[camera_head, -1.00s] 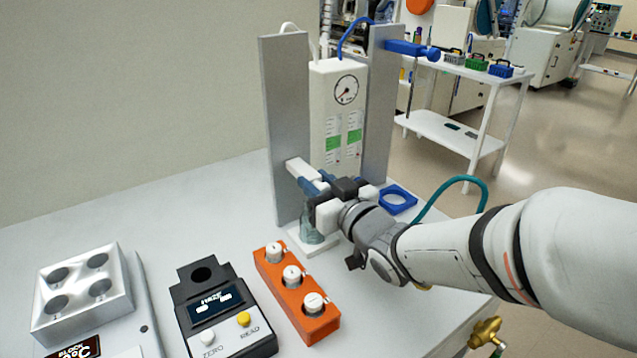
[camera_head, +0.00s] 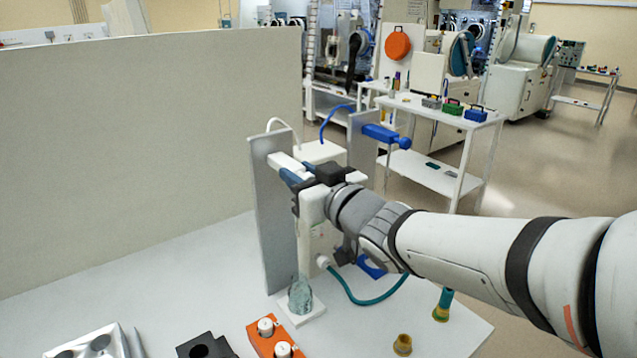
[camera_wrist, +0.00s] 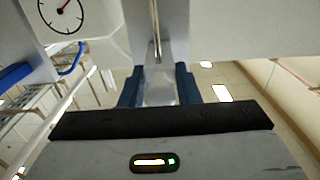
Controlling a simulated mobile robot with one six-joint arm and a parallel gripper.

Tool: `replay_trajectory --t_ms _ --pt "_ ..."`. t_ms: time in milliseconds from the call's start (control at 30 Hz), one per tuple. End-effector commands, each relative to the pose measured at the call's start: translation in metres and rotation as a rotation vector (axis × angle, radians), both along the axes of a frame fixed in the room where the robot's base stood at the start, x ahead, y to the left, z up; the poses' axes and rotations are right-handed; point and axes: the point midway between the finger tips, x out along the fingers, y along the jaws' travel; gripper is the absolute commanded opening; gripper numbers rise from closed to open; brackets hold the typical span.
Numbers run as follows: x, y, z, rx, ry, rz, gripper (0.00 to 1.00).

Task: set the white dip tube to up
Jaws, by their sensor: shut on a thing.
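The white dip tube's handle block (camera_head: 284,163) sits near the top of the left grey upright panel (camera_head: 272,225). My gripper (camera_head: 300,176) has its blue fingers shut on the handle. In the wrist view, the fingers (camera_wrist: 158,88) close around the pale grip (camera_wrist: 160,94), and a thin metal rod (camera_wrist: 155,28) shows beyond it. The jar (camera_head: 300,295) stands on a white base well below my gripper. The tube's lower end cannot be made out.
A blue handle (camera_head: 385,135) stands high by the right grey panel (camera_head: 362,150). The white gauge unit stands between the panels, partly hidden by my arm. An orange rack (camera_head: 262,338) with white-capped vials is at the front. A teal hose (camera_head: 365,301) loops under my arm.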

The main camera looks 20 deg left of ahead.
Motion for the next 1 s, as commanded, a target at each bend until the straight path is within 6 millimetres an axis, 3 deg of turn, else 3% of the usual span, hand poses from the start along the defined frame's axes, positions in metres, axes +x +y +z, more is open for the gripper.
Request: replay_trajectory --t_ms 100,500,533,700,1000 --pt "0.0000 0.0001 0.0127 0.003 -0.002 0.000 0.00" --pt "0.0003 0.0002 0.0172 0.009 -0.006 0.001 0.00" --pt "0.0003 0.0002 0.0175 0.009 -0.006 0.001 0.30" --pt "0.0004 0.0001 0.0157 0.006 -0.003 0.000 0.44" --pt "-0.0010 -0.0028 0.0131 0.003 -0.001 -0.001 0.44"
